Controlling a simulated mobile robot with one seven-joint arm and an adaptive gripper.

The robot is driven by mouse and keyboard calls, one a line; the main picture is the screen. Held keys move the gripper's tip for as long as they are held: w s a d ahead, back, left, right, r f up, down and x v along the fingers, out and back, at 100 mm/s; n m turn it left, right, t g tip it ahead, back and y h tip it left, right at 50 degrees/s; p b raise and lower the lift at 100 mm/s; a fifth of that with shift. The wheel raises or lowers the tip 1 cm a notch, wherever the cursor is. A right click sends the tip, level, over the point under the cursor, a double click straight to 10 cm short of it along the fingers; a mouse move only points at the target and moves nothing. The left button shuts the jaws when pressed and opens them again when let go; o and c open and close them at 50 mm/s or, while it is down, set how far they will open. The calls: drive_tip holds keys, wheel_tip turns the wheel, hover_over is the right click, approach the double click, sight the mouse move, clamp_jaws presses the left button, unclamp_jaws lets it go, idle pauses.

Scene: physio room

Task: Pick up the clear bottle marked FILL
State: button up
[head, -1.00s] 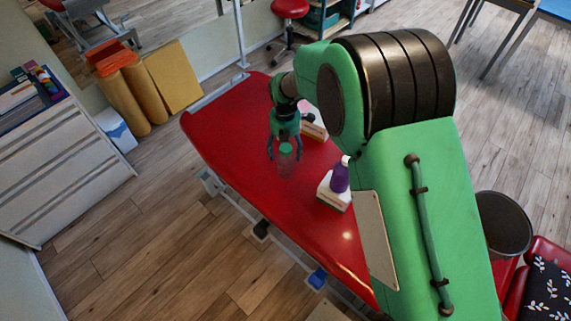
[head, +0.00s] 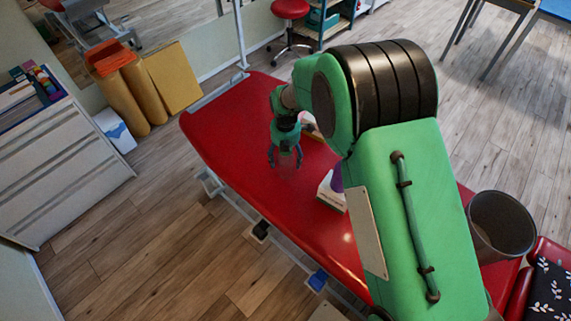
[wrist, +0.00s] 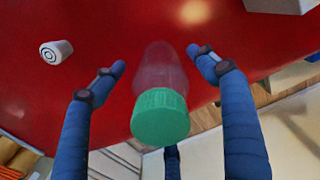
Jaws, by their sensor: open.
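A clear bottle with a green screw cap (wrist: 160,117) shows in the wrist view, its see-through body (wrist: 160,68) pointing away from me over the red couch. I cannot read any marking on it. My gripper (wrist: 157,58) is open, with one blue finger on each side of the bottle and a third finger below the cap. Gaps show between the two side fingers and the bottle. In the head view my gripper (head: 285,160) is over the red couch (head: 232,135). There the bottle is mostly hidden by the gripper and is only faintly visible.
A white box (head: 330,194) with a purple bottle (head: 337,177) stands nearby on the couch, partly behind my arm. A white round-ended object (wrist: 57,52) lies to the left in the wrist view. The couch's left end is clear.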

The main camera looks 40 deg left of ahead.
sight(286, 155)
drive_tip(key=shift+f, duration=0.5)
drive_tip(key=c, duration=1.3)
drive_tip(key=shift+r, duration=0.2)
drive_tip(key=shift+r, duration=0.6)
drive_tip(key=shift+s+d+r+p, duration=0.2)
drive_tip(key=shift+r+p, duration=0.15)
drive_tip(key=shift+r, duration=0.25)
drive_tip(key=shift+s+d+r+p, duration=0.1)
drive_tip(key=shift+d+r+p, duration=0.1)
drive_tip(key=shift+r+p, duration=0.25)
drive_tip(key=s+d, duration=0.3)
drive_tip(key=d, duration=0.1)
drive_tip(key=s+d+r+p, duration=0.1)
drive_tip(key=s+d, duration=0.1)
drive_tip(key=d, duration=0.2)
drive_tip(key=s+d+p, duration=0.1)
drive_tip(key=s+d, duration=0.2)
drive_tip(key=d, duration=0.1)
drive_tip(key=shift+s+d+r, duration=0.15)
drive_tip(key=shift+s+r, duration=0.05)
drive_tip(key=shift+s, duration=0.15)
